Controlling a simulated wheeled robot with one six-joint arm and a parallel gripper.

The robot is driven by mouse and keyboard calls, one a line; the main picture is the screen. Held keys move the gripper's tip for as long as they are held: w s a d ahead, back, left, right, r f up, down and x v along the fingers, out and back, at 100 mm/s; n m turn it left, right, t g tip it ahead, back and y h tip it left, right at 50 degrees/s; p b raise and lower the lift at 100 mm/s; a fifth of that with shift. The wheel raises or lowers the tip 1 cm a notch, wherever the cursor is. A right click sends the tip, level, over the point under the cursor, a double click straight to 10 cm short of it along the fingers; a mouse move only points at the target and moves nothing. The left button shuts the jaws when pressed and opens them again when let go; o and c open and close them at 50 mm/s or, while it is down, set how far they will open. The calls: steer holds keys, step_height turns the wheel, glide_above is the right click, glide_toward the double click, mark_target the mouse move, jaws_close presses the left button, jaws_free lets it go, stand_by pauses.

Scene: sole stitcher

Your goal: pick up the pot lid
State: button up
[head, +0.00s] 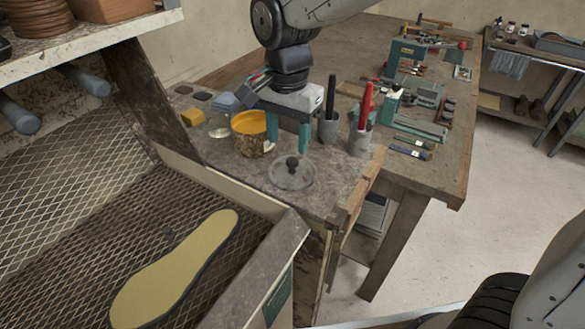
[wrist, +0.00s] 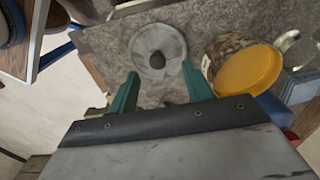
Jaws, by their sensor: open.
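The pot lid (head: 290,173) is a round, greyish, see-through disc with a dark knob. It lies flat on the grey bench top near its front edge. In the wrist view the pot lid (wrist: 150,61) shows beyond my fingertips, with its knob between the lines of the two fingers. My gripper (head: 288,146) has teal fingers and is open and empty, above and behind the lid in the head view. In the wrist view my gripper (wrist: 160,75) has its fingers spread, apart from the lid.
A tin with a yellow-orange top (head: 250,124) stands close left of my gripper. Cups with black (head: 328,125) and red (head: 361,138) handled tools stand to the right. A mesh tray with a yellow sole (head: 178,265) lies front left. Bench around the lid is mostly clear.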

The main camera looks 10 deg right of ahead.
mark_target(292, 159)
steer(key=f, duration=0.5)
steer(key=shift+w+d, duration=0.1)
steer(key=shift+d, duration=0.3)
steer(key=c, duration=1.1)
steer(key=shift+o, duration=0.2)
steer(key=shift+r, duration=0.2)
